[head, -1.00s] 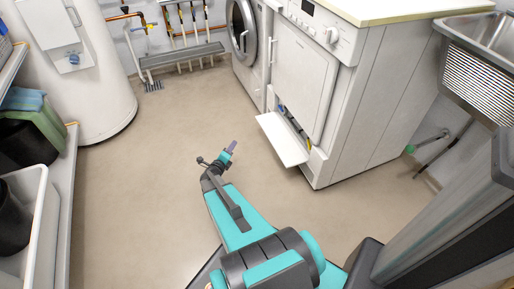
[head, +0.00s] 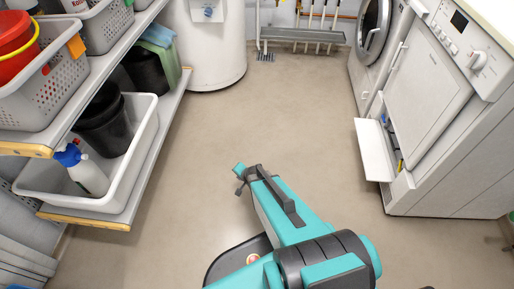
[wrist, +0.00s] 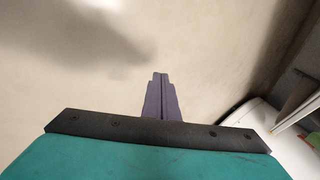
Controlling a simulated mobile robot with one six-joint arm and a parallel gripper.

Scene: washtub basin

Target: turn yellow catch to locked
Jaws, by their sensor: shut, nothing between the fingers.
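A small yellow piece (head: 400,160) shows inside the low opening of the white front-loading appliance (head: 428,90) in the head view. It is too small to tell whether it is the catch or how it is turned. The opening's white flap (head: 374,150) hangs open toward the floor. My gripper's purple fingers (wrist: 160,97) are together and empty in the wrist view, over bare floor. In the head view the end of my arm is left of the flap and well apart from it; the fingers cannot be made out there.
A shelf unit (head: 165,115) on the left holds baskets (head: 50,95), a white tub (head: 150,125) with a black bucket and a spray bottle (head: 85,172). The middle floor is clear.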

